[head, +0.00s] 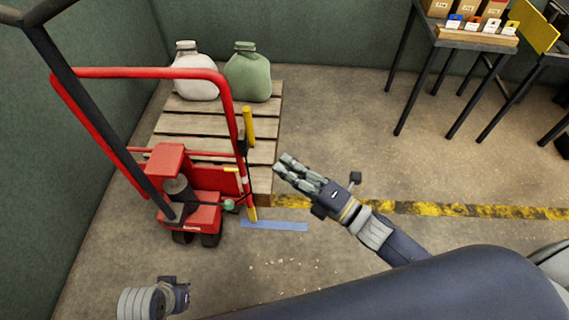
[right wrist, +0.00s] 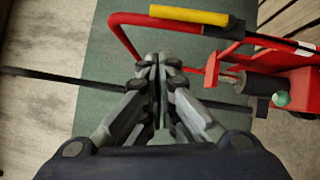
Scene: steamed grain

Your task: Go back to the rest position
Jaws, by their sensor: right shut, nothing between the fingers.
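My right gripper (head: 284,164) is in the middle of the head view, above the floor and just right of the wooden pallet's edge. Its fingers are shut and empty. In the right wrist view its fingertips (right wrist: 160,62) meet, with nothing between them. My left gripper (head: 178,296) is at the bottom left of the head view, low in the picture. Only its dark wrist end shows clearly, and its fingers cannot be made out.
A red pallet jack (head: 188,200) stands left, by a wooden pallet (head: 205,124) bearing a white sack (head: 196,78) and a green sack (head: 248,76). A blue strip (head: 274,226) and scattered grains lie on the floor. A table (head: 450,40) with boxes stands back right; centre-right floor is clear.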

